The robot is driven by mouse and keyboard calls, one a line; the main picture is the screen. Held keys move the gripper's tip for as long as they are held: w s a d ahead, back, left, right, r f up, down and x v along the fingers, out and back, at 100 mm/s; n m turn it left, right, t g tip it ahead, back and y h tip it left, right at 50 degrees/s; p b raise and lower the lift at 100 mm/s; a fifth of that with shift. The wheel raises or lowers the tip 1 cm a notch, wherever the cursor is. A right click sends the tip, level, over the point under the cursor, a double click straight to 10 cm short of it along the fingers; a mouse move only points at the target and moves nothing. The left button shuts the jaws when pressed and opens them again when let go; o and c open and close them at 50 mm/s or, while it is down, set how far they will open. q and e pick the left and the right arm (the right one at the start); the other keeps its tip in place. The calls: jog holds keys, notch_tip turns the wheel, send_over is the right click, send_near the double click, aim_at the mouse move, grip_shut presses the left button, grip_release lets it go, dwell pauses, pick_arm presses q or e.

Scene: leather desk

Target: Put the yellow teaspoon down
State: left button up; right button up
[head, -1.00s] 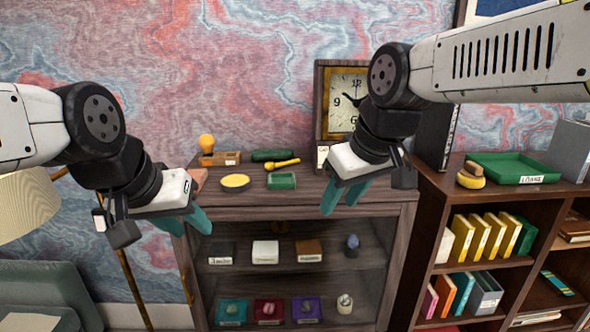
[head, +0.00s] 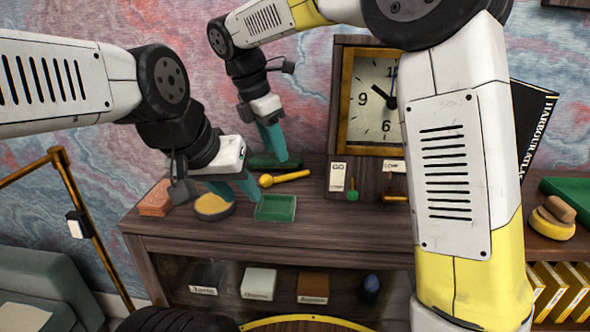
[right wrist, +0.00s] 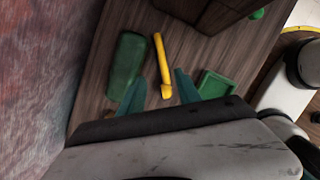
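The yellow teaspoon (head: 285,177) lies on the dark wooden cabinet top (head: 330,222), behind the green tray (head: 275,208). In the right wrist view the teaspoon (right wrist: 160,58) runs away from the gripper, with its near end between the two teal fingers. My right gripper (head: 275,145) is behind and above the teaspoon in the head view. Its fingers (right wrist: 160,85) stand apart, with visible gaps to the teaspoon. My left gripper (head: 235,187) is open and empty, with fingers above the yellow dish (head: 214,210) and the green tray.
A dark green case (head: 290,162) lies beside the teaspoon; the right wrist view also shows it (right wrist: 127,60). A reddish block (head: 155,199) sits at the left. A clock (head: 372,105) stands at the back right. Bare wood lies in front of the tray.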

aim_at(286, 175)
jog(key=x, duration=0.7)
jog(key=shift+s+d, duration=0.15)
jog(key=shift+s, duration=0.1)
grip_shut()
